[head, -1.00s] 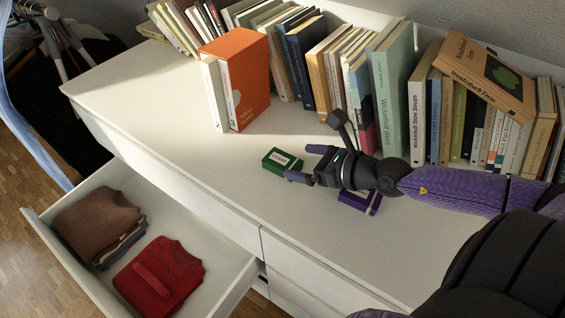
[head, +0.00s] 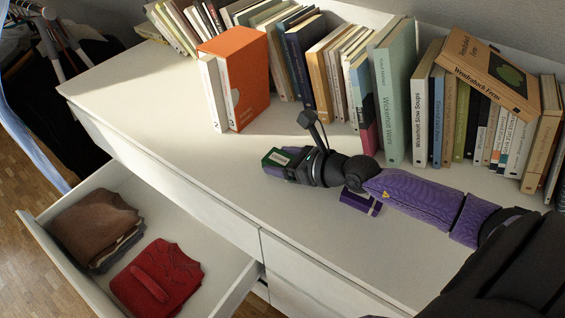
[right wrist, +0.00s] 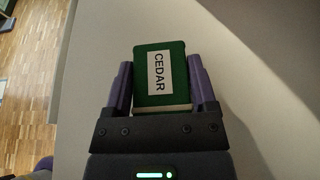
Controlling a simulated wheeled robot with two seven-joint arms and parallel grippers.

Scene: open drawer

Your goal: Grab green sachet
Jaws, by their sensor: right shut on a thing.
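The green sachet (head: 277,159) is on the dresser top near its front edge, partly hidden by my right gripper in the head view. In the right wrist view the sachet (right wrist: 160,75) is a dark green block with a white label reading CEDAR. It sits between the two purple fingers of my right gripper (right wrist: 162,88), which is shut on it, one finger on each side. In the head view my right gripper (head: 283,166) reaches in from the right, low over the dresser. My left gripper is not in view.
A purple item (head: 361,203) lies on the dresser under my right arm. An orange box (head: 240,75) and a row of books (head: 398,100) stand behind. The open drawer (head: 45,235) at front left holds brown clothing (head: 95,222) and red clothing (head: 165,275).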

